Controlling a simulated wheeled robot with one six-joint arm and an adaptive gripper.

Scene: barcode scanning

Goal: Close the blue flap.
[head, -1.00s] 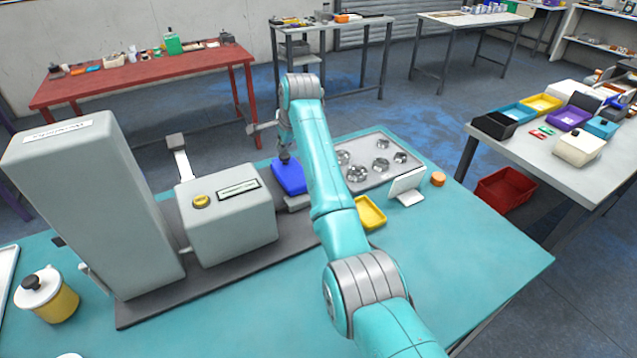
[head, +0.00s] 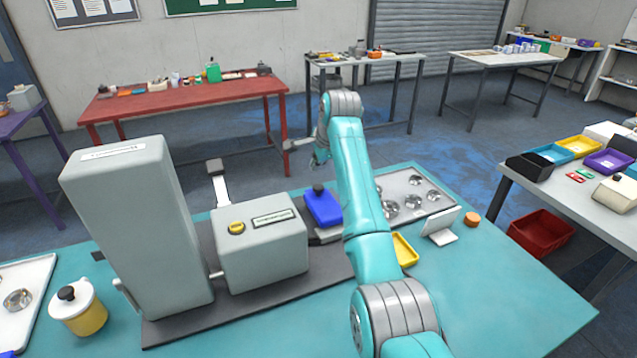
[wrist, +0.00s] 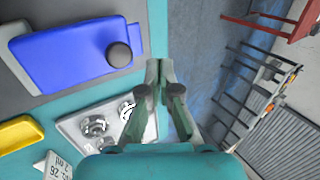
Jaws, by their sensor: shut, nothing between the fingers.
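The blue flap (head: 322,210) lies low over the grey block beside the machine, with a black knob (head: 318,188) at its far end. In the wrist view the flap (wrist: 65,50) covers most of a grey plate, whose edge shows around it, and the round dark knob (wrist: 119,54) stands on it. I cannot tell whether the flap sits fully flush. My gripper (head: 316,163) is above and beyond the knob, apart from it. In the wrist view the gripper (wrist: 158,68) is shut and empty, right of the knob and over the table's edge.
The grey machine box (head: 258,248) and tall housing (head: 140,235) stand left of the flap. A metal tray (head: 432,182) with several round parts, a yellow tray (head: 405,250) and a white stand (head: 440,225) are to the right. Clear teal table (head: 510,290) lies at the front right.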

